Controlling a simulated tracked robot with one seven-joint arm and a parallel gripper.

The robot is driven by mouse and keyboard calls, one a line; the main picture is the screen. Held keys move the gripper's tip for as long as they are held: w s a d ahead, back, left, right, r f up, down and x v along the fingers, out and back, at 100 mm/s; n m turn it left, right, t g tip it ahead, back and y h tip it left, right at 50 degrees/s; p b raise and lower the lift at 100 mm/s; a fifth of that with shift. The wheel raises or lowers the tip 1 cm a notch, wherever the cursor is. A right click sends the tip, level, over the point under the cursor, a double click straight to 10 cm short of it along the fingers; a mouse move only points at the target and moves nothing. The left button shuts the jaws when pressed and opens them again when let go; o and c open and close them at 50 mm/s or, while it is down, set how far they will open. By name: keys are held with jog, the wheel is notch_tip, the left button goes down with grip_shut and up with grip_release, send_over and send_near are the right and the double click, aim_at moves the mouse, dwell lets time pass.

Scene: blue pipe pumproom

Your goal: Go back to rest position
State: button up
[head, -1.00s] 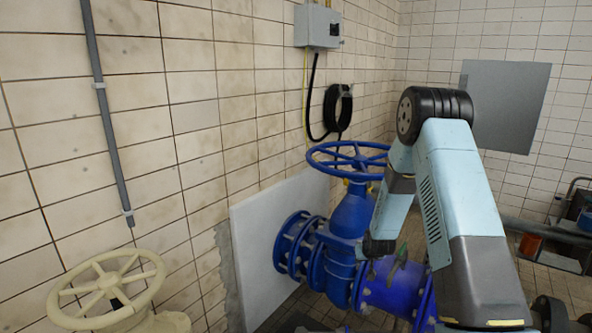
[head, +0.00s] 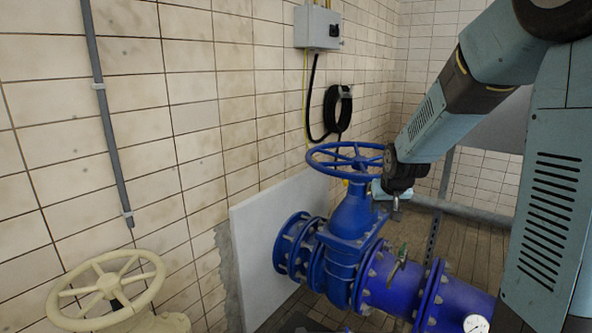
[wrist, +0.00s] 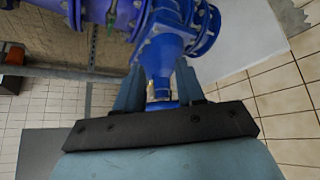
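My gripper (head: 388,200) hangs just right of the blue valve's neck, slightly below its handwheel in the head view. In the wrist view, my gripper (wrist: 160,82) shows two separate fingers with a gap between them, so it looks open. The blue valve body (head: 350,212) and its round blue handwheel (head: 347,160) stand on the pipe. The valve (wrist: 163,50) also shows beyond the fingers, and blue parts appear in the gap. I see no clear grip on it; whether a finger touches it cannot be told.
A blue flanged pipe (head: 400,284) with a small green-handled tap (head: 398,262) runs to the right below the arm. A cream handwheel (head: 107,290) is at lower left. A tiled wall with a grey box (head: 317,27) and coiled black hose (head: 338,108) stands behind.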

jog(key=s+r, duration=0.4)
jog(key=s, duration=0.6)
jog(key=s+r, duration=0.4)
jog(key=s, duration=0.6)
jog(key=s+r+g, duration=0.1)
jog(key=s+r, duration=0.3)
jog(key=s, duration=0.6)
jog(key=shift+s+a, duration=0.15)
jog(key=shift+a, duration=0.1)
